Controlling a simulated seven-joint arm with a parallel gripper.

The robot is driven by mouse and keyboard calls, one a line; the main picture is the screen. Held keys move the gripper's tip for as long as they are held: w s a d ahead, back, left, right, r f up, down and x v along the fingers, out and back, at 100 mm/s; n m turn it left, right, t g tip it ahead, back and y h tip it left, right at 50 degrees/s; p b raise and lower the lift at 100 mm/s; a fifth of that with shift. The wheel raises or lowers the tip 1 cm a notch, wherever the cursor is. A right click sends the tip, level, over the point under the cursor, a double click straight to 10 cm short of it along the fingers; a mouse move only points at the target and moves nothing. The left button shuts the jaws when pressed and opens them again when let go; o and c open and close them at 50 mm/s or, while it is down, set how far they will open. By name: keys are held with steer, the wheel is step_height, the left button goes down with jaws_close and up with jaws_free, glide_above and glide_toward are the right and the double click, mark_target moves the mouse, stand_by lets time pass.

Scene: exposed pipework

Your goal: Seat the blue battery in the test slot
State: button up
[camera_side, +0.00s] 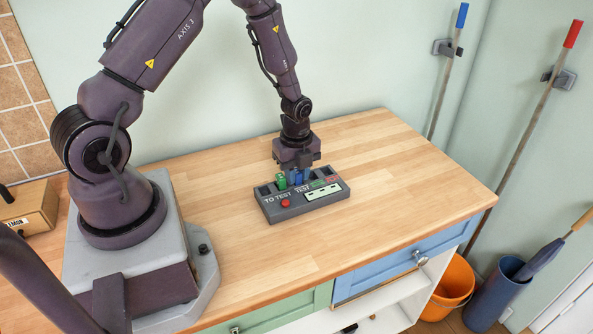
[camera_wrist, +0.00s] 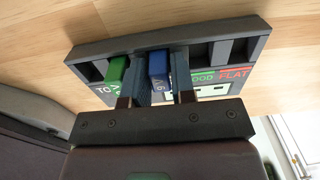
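The blue battery (camera_wrist: 159,68) stands upright between the two fingers of my gripper (camera_wrist: 160,82) in the wrist view, and both fingers appear to press its sides. In the side view the blue battery (camera_side: 297,177) shows below my gripper (camera_side: 296,168), over the middle of the grey tester (camera_side: 303,208), behind the "TEST" label. The test slot is hidden by the battery and fingers, so I cannot tell how deep the battery sits. A green battery (camera_wrist: 116,69) stands in the "TO TEST" section, just left of the left finger.
The tester's leftmost slot (camera_wrist: 93,70) is empty. The "GOOD" and "FLAT" sections lie to the right, with dark open slots (camera_wrist: 239,50). A red button (camera_side: 285,203) is on the tester's front. The wooden worktop (camera_side: 400,175) around the tester is clear.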

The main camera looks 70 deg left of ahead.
steer(key=s+d+r+n+t, duration=0.1)
steer(key=d+r+n, duration=0.15)
steer(key=r, duration=0.65)
steer(key=s+d+r+n+t+y, duration=0.1)
steer(key=s+d+r+n, duration=0.15)
steer(key=r, duration=0.55)
steer(key=s+d+r+n, duration=0.1)
steer(key=r+n, duration=0.2)
steer(key=r, duration=0.6)
steer(key=s+d+r+n+t+h, duration=0.1)
steer(key=s+d+r+n+t, duration=0.2)
steer(key=s+d+r+n, duration=0.3)
steer(key=s+n, duration=0.3)
steer(key=s, duration=0.1)
steer(key=shift+d+n+t, duration=0.15)
steer(key=shift+n+t, duration=0.15)
steer(key=shift+n, duration=0.1)
